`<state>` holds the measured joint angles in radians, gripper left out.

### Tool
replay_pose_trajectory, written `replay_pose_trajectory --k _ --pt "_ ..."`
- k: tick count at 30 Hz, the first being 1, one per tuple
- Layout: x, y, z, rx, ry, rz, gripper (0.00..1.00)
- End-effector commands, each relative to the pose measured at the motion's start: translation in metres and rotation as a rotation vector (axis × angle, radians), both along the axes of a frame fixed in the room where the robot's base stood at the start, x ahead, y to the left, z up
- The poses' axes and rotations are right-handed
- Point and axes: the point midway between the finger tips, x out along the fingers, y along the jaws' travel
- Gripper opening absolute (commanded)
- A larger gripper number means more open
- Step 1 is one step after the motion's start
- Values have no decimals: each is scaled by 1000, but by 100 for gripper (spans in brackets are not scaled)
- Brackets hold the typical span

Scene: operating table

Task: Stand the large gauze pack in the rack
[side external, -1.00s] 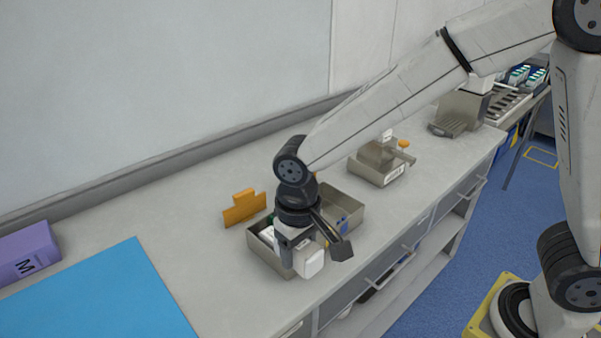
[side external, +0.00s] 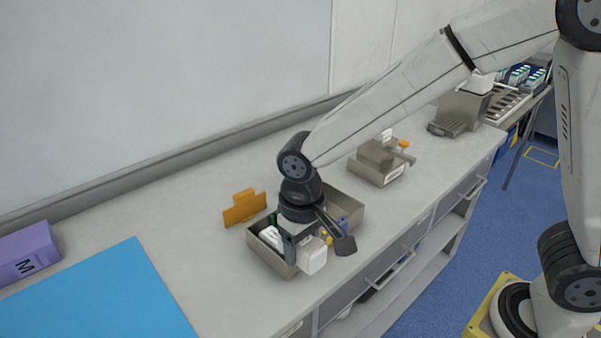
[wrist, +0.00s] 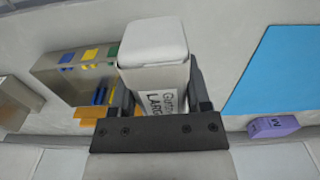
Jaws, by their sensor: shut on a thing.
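My gripper (side external: 300,247) points down over the front of an open metal bin (side external: 262,258) on the counter. It is shut on the large gauze pack (side external: 314,260), a white block that shows at the bin's front edge. In the wrist view the pack (wrist: 153,42) sits between my two fingers (wrist: 162,90), and its label reads "LARGE" in part. The bin (wrist: 55,78) also shows there, with blue, yellow and green pieces in it. My gripper hides part of the bin's inside. I cannot tell whether the pack touches the bin, or which container is the rack.
An orange stepped piece (side external: 244,208) stands behind the bin. A second metal box (side external: 375,165) stands farther right. A blue mat (side external: 100,295) and a purple box marked M (side external: 25,253) lie at left. The counter between mat and bin is clear.

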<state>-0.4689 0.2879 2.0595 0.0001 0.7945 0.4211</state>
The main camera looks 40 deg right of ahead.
Motion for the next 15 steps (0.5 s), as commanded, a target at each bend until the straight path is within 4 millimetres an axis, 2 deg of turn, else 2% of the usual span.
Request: replay_pose_trajectory --k 8,15 --pt "37 -36 -3 0 -1 -10 2" --pt "78 -92 -8 1 0 -13 2"
